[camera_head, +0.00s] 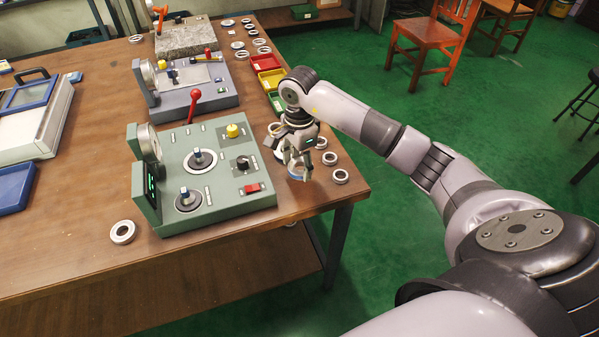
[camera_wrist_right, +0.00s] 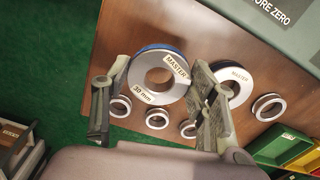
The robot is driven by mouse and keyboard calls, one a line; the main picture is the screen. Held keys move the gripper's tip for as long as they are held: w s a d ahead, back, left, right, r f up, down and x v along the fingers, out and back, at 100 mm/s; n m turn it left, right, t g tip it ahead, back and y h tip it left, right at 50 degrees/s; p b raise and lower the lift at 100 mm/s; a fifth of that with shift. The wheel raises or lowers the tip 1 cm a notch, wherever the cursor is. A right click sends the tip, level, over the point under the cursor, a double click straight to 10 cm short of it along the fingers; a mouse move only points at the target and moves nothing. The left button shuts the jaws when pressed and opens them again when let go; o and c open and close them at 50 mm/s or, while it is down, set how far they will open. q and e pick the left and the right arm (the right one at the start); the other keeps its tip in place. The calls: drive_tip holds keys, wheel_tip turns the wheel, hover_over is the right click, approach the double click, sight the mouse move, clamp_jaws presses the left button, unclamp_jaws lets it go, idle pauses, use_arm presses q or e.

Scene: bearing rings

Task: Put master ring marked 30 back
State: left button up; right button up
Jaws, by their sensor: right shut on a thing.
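The master ring (camera_wrist_right: 137,76) is a thick metal ring with labels reading MASTER and 30 mm and a blue outer edge. In the right wrist view it is between the two fingers of my right gripper (camera_wrist_right: 160,65), which is shut on it. In the head view my right gripper (camera_head: 299,168) points down near the table's right edge, right of the green gauge stand (camera_head: 225,195). Whether the ring touches the wooden table (camera_head: 95,265) is unclear. A second ring marked MASTER (camera_wrist_right: 241,77) lies beside it, partly behind a finger. My left gripper is not in view.
Small bearing rings (camera_head: 340,176) lie near the gripper and the table's right edge. Another ring (camera_head: 123,232) lies left of the stand. Red (camera_head: 272,79), yellow and green bins stand farther back. A grey gauge stand (camera_head: 215,100) is behind the green one.

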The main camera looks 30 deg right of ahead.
sight(299, 183)
wheel_tip(299, 183, down, 4)
drive_tip(key=shift+s+r, duration=0.1)
drive_tip(key=shift+f, duration=0.25)
drive_tip(key=shift+f, duration=0.2)
drive_tip(key=o, duration=1.6)
drive_tip(key=shift+c, duration=0.2)
